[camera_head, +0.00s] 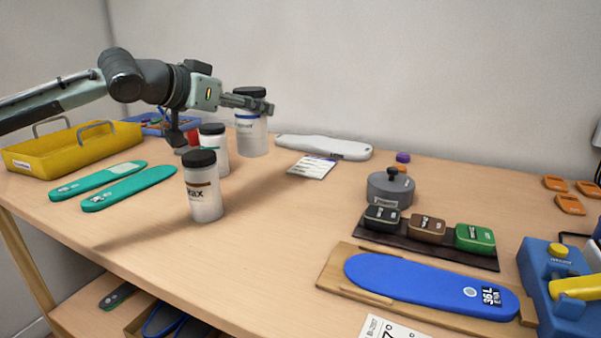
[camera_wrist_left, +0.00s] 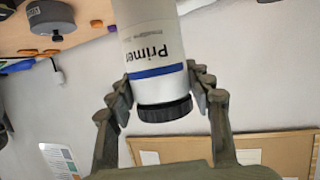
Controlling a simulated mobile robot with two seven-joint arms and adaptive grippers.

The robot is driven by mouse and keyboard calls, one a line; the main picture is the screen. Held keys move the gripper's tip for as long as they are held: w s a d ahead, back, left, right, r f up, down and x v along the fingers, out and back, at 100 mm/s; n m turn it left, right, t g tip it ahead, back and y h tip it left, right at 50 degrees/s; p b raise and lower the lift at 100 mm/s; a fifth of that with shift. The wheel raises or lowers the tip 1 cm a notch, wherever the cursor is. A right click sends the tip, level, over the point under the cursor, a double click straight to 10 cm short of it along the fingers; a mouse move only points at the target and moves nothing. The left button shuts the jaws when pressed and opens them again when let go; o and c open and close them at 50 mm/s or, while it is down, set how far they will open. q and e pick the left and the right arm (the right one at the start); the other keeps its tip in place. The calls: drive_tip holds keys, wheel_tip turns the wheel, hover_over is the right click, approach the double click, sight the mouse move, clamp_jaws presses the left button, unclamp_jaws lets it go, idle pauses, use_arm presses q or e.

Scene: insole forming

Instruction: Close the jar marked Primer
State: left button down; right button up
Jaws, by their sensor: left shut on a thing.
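The jar marked Primer (camera_wrist_left: 152,50) is white and translucent with a blue band. It stands upright at the back left of the table and also shows in the head view (camera_head: 251,138). Its black lid (camera_wrist_left: 165,110) sits on its mouth; how tightly it is turned cannot be seen. My left gripper (camera_head: 262,106) reaches in level from the left, its fingers on both sides of the lid. In the left wrist view the gripper (camera_wrist_left: 163,88) is shut on the lid, and the jar appears upside down. My right gripper is not in view.
A jar labelled wax (camera_head: 203,192) and another black-lidded jar (camera_head: 214,158) stand in front. Teal insoles (camera_head: 130,187) and a yellow tray (camera_head: 45,155) lie left. A white device (camera_head: 325,147) and a card (camera_head: 313,167) lie right of the Primer jar. The table's middle is clear.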

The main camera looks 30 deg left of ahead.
use_arm(q)
drive_tip(key=w+d+f, duration=0.6)
drive_tip(key=d, duration=0.1)
drive_tip(key=shift+w+d, duration=0.3)
drive_tip(key=shift+w, duration=0.05)
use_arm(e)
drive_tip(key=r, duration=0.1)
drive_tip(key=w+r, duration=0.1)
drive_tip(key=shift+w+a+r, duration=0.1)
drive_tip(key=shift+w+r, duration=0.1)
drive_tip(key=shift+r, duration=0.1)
use_arm(q)
wheel_tip(320, 180, down, 4)
drive_tip(key=shift+r+b, duration=0.1)
drive_tip(key=shift+b, duration=0.45)
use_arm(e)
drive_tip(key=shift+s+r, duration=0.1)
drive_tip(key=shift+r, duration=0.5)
use_arm(q)
drive_tip(key=shift+f, duration=0.2)
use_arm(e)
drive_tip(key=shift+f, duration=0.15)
